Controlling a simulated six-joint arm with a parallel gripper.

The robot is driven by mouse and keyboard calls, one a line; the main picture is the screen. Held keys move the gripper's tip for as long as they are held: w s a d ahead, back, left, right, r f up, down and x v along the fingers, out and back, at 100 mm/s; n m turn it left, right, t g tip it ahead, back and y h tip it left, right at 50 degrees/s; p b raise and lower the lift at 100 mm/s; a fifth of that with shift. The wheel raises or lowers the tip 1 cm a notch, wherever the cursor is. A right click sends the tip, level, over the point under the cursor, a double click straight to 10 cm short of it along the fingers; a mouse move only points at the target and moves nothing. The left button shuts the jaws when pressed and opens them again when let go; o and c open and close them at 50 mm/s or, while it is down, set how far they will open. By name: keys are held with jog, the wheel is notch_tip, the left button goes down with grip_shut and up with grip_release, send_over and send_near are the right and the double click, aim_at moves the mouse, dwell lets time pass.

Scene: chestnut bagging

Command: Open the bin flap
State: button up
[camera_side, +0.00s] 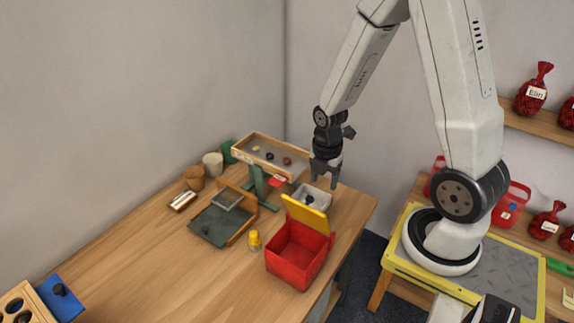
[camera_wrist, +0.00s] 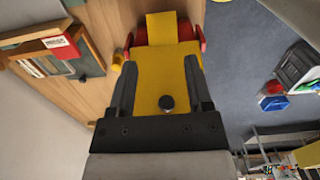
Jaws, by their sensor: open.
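The red bin (camera_side: 296,253) stands near the right edge of the wooden table. Its yellow flap (camera_side: 306,213) stands raised and tilted at the back edge, and the bin's inside shows. My gripper (camera_side: 326,182) is open above and behind the flap, pointing down, with nothing held. In the wrist view, the yellow flap (camera_wrist: 162,72) lies beyond and between the open fingers of my gripper (camera_wrist: 162,57). A round dark knob (camera_wrist: 166,102) shows against it. The red bin (camera_wrist: 198,38) shows past it. I cannot tell whether a finger touches the flap.
A grey container (camera_side: 322,198) sits right behind the flap. A wooden-rimmed tray (camera_side: 262,137) on a green stand is behind to the left. A yellow-capped jar (camera_side: 254,241) stands just left of the bin. A dark-floored wooden tray (camera_side: 210,226) lies further left. The front table is mostly clear.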

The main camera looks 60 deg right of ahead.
notch_tip(320, 180, up, 7)
dwell(1.1)
jog(key=shift+a, duration=0.1)
jog(key=a+m, duration=0.2)
jog(key=m, duration=0.2)
jog(key=a+m+t, duration=0.1)
jog(key=a+m, duration=0.2)
jog(key=m, duration=0.2)
jog(key=a+m+t, duration=0.1)
jog(key=a+m, duration=0.2)
jog(key=m, duration=0.2)
jog(key=shift+r, duration=0.25)
jog(key=a+m, duration=0.1)
jog(key=m, duration=0.1)
jog(key=a+m, duration=0.1)
jog(key=m, duration=0.1)
jog(key=shift+s+t, duration=0.15)
jog(key=shift+t, duration=0.15)
